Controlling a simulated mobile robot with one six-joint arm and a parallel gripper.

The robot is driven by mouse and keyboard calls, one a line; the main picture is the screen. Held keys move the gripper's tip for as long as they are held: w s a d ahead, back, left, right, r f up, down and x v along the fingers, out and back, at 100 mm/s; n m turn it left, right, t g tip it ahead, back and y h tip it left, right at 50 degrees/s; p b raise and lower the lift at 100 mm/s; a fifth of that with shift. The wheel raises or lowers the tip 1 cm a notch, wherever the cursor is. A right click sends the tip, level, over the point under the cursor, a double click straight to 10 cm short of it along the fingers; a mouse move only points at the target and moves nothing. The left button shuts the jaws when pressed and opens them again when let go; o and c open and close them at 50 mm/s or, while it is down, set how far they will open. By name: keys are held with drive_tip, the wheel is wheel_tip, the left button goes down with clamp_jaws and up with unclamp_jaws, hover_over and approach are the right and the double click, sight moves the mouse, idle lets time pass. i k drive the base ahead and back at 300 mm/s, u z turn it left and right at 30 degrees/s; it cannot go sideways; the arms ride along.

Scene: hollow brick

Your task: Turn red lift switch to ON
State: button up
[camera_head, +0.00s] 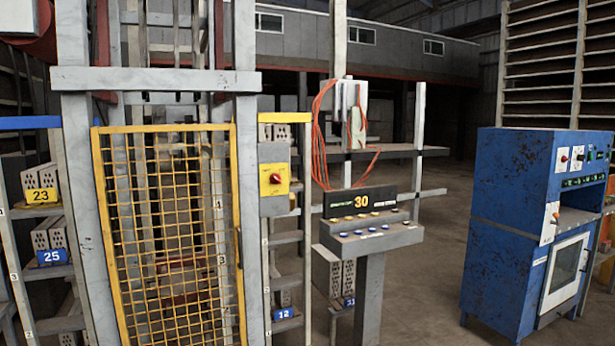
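A red rotary switch knob (275,179) sits on a yellow plate (283,187) on the front of a grey box. The box (272,153) is fixed to the right post of the lift frame, beside the yellow mesh gate. The knob is too small to tell whether it points to ON or OFF. My gripper does not show in the head camera view.
The yellow mesh gate (170,230) stands left of the switch. A control console (370,237) with a display reading 30 stands to its right. A blue rusty cabinet (510,200) is at the far right. Open floor (425,270) lies between console and cabinet. Shelves with hollow bricks (40,180) are at the left.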

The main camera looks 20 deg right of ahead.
sight(275, 178)
drive_tip(key=z, duration=0.25)
drive_tip(key=i, duration=0.65)
drive_tip(key=u, duration=0.55)
drive_tip(key=i, duration=0.65)
drive_tip(key=u, duration=0.45)
